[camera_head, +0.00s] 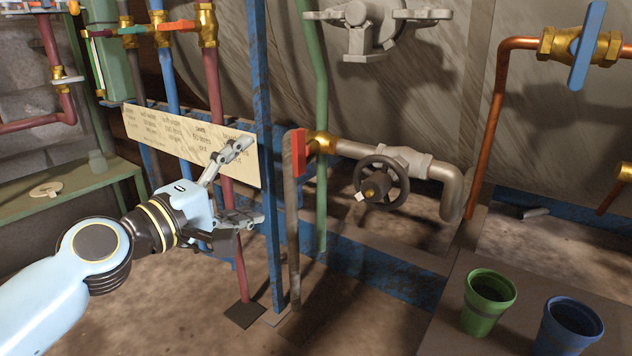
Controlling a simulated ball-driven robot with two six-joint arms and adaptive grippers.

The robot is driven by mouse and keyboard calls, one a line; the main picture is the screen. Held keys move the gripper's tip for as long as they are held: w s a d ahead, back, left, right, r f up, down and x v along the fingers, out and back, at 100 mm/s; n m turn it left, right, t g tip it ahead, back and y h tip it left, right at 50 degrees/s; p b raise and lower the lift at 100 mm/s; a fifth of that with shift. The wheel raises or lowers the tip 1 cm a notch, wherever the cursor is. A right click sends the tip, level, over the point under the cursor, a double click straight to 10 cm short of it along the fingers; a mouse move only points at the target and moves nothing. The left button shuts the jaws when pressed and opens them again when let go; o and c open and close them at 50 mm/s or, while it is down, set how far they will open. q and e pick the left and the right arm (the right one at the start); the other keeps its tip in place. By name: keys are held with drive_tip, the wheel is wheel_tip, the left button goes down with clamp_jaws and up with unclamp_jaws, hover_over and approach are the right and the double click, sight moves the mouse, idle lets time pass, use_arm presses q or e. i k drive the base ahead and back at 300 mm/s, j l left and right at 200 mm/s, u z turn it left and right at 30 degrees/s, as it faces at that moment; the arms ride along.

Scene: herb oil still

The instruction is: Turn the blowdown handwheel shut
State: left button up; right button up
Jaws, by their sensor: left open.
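The blowdown handwheel is most likely the dark round wheel (382,183) on the grey pipe at right of centre. It has a brass hub with a small pale tag or nut at its front. Its grey valve body (408,160) sits behind it. My left gripper (245,183) is open and empty, its fingers spread apart. It is left of the wheel, apart from it, in front of the pale sign and near the blue post. My right gripper is not in view.
A blue upright post (266,150) and a pipe with a red lever (299,153) stand between my left gripper and the wheel. A pale lettered sign (180,142) is behind the gripper. Green (487,303) and blue (568,328) cups stand at lower right. A blue lever (588,45) is at upper right.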

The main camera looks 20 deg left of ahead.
sight(377, 187)
drive_tip(key=k+j+z, duration=0.1)
drive_tip(key=z, duration=0.25)
drive_tip(key=k+z, duration=0.2)
drive_tip(key=z, duration=0.2)
drive_tip(key=k+z, duration=0.2)
drive_tip(key=z, duration=0.15)
